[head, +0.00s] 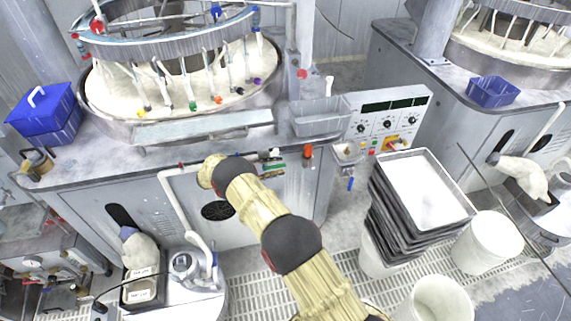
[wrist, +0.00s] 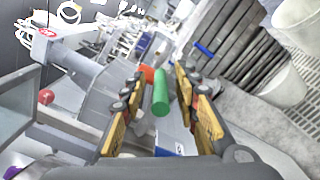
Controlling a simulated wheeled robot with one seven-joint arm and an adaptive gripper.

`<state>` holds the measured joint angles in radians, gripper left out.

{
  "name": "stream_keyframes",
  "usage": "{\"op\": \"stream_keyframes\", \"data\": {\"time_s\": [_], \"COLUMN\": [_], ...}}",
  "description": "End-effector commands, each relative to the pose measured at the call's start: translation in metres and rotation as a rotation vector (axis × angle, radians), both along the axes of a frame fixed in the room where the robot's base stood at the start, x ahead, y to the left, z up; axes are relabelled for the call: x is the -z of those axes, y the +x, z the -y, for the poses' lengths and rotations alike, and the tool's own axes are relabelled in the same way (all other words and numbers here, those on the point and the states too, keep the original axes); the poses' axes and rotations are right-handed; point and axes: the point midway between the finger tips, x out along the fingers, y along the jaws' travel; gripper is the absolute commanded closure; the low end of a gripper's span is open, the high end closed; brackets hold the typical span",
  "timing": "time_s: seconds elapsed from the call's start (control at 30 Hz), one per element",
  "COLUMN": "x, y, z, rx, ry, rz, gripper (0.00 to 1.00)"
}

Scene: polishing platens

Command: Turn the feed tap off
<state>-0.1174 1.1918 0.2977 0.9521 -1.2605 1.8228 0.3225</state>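I cannot tell for sure which fitting is the feed tap. A blue lever (head: 351,184) hangs below a small tray at the bench corner; a blue lever also shows in the wrist view (wrist: 204,49). A red knob (head: 302,74) sits on the upright white pipe; a red ball (wrist: 45,96) shows at left in the wrist view. My gripper (head: 272,164) is at the bench's front edge, left of the blue lever. In the wrist view its yellow-and-black fingers (wrist: 160,100) are apart. A green cylinder (wrist: 160,94) appears between them; contact is not visible.
An orange-red bottle (head: 308,150) stands close right of my gripper. A grey bin (head: 318,117) and control panel (head: 388,120) are behind. Stacked black trays (head: 425,190) and white buckets (head: 488,242) crowd the right. The round polishing machine (head: 180,95) fills the back left.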

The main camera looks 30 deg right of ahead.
Motion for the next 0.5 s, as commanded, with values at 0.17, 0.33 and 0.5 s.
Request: {"op": "stream_keyframes", "data": {"time_s": [0.17, 0.33, 0.5], "x": [0.0, 0.0, 0.0], "y": [-0.008, -0.012, -0.013], "z": [0.026, 0.039, 0.042], "rx": [0.002, 0.0, 0.0], "ry": [0.0, 0.0, 0.0], "rz": [-0.002, -0.001, -0.001], "gripper": [0.69, 0.69, 0.69]}}
